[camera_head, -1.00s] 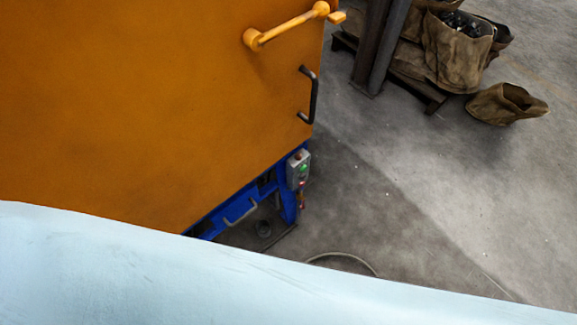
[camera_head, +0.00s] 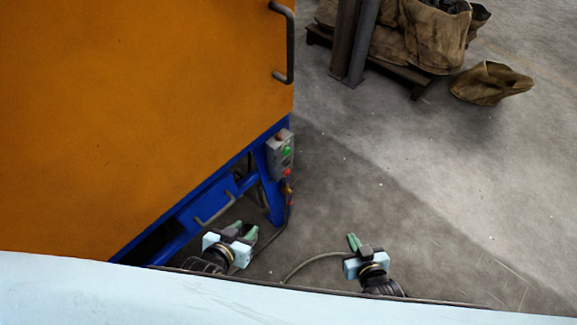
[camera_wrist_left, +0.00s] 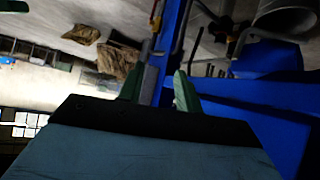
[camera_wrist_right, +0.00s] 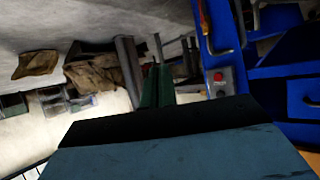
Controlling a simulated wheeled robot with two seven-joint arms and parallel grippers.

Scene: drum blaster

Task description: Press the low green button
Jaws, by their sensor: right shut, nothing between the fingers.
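The green button (camera_head: 288,150) is on a small grey control box (camera_head: 273,156) on the blue frame under the orange machine. A red button (camera_head: 287,172) sits below it. My left gripper (camera_head: 243,230) is open and empty, below and left of the box. Its green fingers stand apart in the left wrist view (camera_wrist_left: 158,88). My right gripper (camera_head: 353,241) is shut and empty, below and right of the box, apart from it. Its fingers are together in the right wrist view (camera_wrist_right: 157,85). There the box's red button (camera_wrist_right: 219,77) shows, but I cannot make out the green one.
The orange machine body (camera_head: 130,110) with a dark handle (camera_head: 289,45) fills the left. A grey handle (camera_head: 214,210) is low on the blue frame. A cable (camera_head: 310,258) lies on the floor. Brown sacks (camera_head: 490,84) are at the back right. The floor to the right is clear.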

